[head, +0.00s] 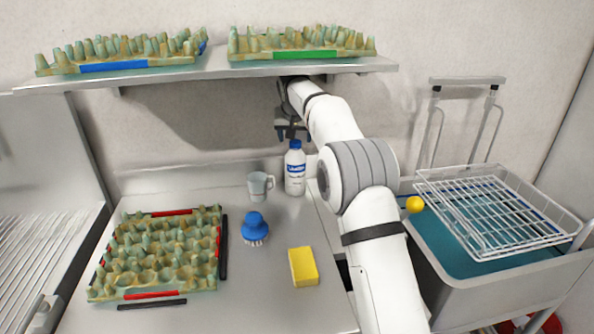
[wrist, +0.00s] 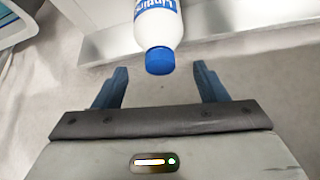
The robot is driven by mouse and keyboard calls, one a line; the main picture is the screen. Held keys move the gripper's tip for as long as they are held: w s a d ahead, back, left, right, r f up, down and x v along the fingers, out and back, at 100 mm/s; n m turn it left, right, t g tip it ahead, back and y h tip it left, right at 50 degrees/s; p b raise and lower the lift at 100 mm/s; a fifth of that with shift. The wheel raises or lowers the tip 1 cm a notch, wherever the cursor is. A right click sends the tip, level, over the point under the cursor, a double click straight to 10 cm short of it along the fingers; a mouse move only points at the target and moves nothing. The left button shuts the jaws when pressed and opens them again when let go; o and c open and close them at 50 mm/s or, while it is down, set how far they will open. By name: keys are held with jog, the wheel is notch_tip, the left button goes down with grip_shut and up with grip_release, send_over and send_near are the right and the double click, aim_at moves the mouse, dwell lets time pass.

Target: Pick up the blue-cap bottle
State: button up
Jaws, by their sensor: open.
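The blue-cap bottle (head: 295,172) is white with a blue and white label and stands upright at the back of the counter, beside a grey mug. In the wrist view the bottle (wrist: 159,28) shows at the top centre, its blue cap pointing toward my gripper. My gripper (head: 292,133) is just above the bottle's cap in the head view, under the shelf. In the wrist view my gripper (wrist: 160,82) has its two blue fingers spread wide, with the cap between and slightly beyond the tips. Nothing is held.
A grey mug (head: 260,186) stands left of the bottle. A blue brush (head: 254,228), a yellow sponge (head: 303,266) and an egg tray (head: 217,268) lie nearer the front. The shelf (head: 215,68) with two egg trays hangs above. A cart with a wire rack (head: 478,199) is at right.

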aim_at(296, 142)
jog(key=shift+w, duration=0.25)
jog(key=p+x, duration=0.1)
jog(key=x, duration=0.4)
jog(key=shift+c, duration=0.5)
jog(key=c, duration=0.9)
jog(key=shift+f, duration=0.2)
grip_shut()
jog(key=shift+s, duration=0.1)
